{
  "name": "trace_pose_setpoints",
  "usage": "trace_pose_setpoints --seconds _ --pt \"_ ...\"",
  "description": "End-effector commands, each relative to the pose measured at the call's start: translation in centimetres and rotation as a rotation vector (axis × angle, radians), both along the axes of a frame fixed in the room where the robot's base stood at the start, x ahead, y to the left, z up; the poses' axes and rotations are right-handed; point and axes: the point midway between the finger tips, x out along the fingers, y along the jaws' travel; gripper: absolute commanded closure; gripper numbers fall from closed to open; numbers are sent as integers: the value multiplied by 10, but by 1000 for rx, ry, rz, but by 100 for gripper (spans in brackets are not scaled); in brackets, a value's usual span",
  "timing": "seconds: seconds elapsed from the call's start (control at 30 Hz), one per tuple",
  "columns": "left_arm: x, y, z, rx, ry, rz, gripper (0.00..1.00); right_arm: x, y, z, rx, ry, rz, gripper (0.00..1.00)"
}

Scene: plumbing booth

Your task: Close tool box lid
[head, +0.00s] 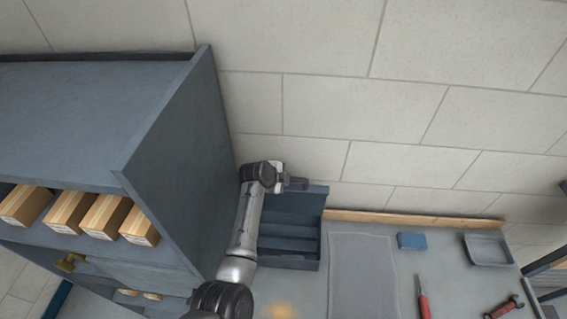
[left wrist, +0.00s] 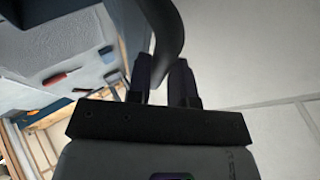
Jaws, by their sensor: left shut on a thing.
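The blue-grey tool box (head: 288,262) stands on the bench beside the tall cabinet, with its lid (head: 298,208) raised open at the back and its compartments showing. My left gripper (head: 297,184) is at the upper edge of the lid. In the left wrist view my left gripper (left wrist: 167,80) is shut on a dark curved part of the lid (left wrist: 168,30). My left arm hides the left side of the tool box. My right gripper is not in view.
A tall blue-grey cabinet (head: 185,165) with cardboard boxes (head: 103,215) stands close on the left. A block wall is behind. On the bench to the right are a grey mat (head: 362,275), blue block (head: 411,241), grey tray (head: 487,248) and red-handled tool (head: 423,302).

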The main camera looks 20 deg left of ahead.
Motion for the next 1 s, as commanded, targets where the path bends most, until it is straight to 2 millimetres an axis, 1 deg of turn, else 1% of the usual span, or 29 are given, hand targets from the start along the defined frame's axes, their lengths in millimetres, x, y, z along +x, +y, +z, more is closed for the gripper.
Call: trace_pose_setpoints --seconds 0.03,0.17,0.6,0.8,1.0 --pt "-8 1 -1 11 -19 -2 100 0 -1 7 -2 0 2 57" --pt "-23 -3 -5 21 -80 -2 100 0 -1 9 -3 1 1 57" --pt "-72 -13 -23 56 -270 -1 100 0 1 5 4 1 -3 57" --pt "-88 -16 -30 69 -339 1 100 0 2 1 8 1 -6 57" --pt "-95 -17 -34 78 -376 1 100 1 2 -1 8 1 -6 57"
